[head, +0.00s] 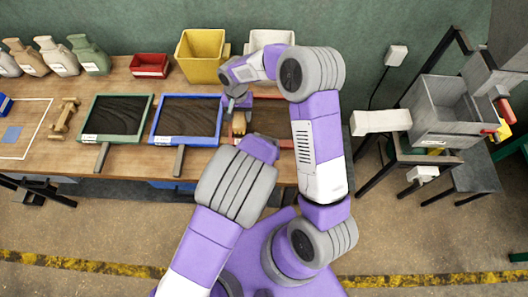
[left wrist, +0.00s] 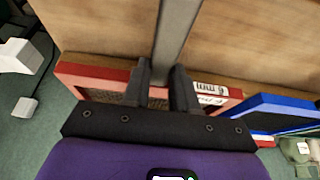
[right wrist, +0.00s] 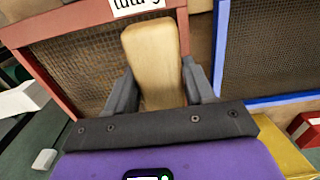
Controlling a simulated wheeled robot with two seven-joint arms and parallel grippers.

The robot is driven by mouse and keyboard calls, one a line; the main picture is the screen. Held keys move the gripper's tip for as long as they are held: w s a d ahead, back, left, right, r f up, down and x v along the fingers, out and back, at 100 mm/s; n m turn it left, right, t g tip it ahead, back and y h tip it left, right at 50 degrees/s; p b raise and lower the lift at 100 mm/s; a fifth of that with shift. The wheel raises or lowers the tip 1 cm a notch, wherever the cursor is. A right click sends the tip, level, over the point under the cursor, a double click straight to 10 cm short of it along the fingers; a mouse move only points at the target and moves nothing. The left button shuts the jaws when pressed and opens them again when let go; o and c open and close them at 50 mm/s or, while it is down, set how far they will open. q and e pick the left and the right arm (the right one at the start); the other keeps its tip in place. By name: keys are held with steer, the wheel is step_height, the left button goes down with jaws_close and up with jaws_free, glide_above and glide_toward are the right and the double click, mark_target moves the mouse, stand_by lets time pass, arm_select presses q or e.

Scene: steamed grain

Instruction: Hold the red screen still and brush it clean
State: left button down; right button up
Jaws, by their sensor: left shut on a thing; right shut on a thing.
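The red screen (head: 275,120) lies on the bench right of the blue screen, partly hidden by my arms in the head view. My left gripper (left wrist: 162,82) is shut on the screen's grey handle (left wrist: 178,35), close to the red frame (left wrist: 92,76). In the head view my left arm hides this grip. My right gripper (head: 239,103) is shut on a brush with a pale wooden body (right wrist: 153,58). The brush is over the left part of the red screen, in front of its mesh (right wrist: 75,62) in the right wrist view. Its bristles are hidden, so I cannot tell whether they touch.
The blue screen (head: 153,124) and green screen (head: 83,118) lie to the left. A yellow bin (head: 200,57), a red bin (head: 150,66) and a white bin (head: 270,38) stand at the back. A grey hopper machine (head: 440,112) stands right of the bench.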

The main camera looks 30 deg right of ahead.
steer(key=shift+f, duration=0.15)
steer(key=shift+f, duration=0.55)
steer(key=shift+f, duration=0.8)
stand_by(1.0)
steer(key=shift+d, duration=0.15)
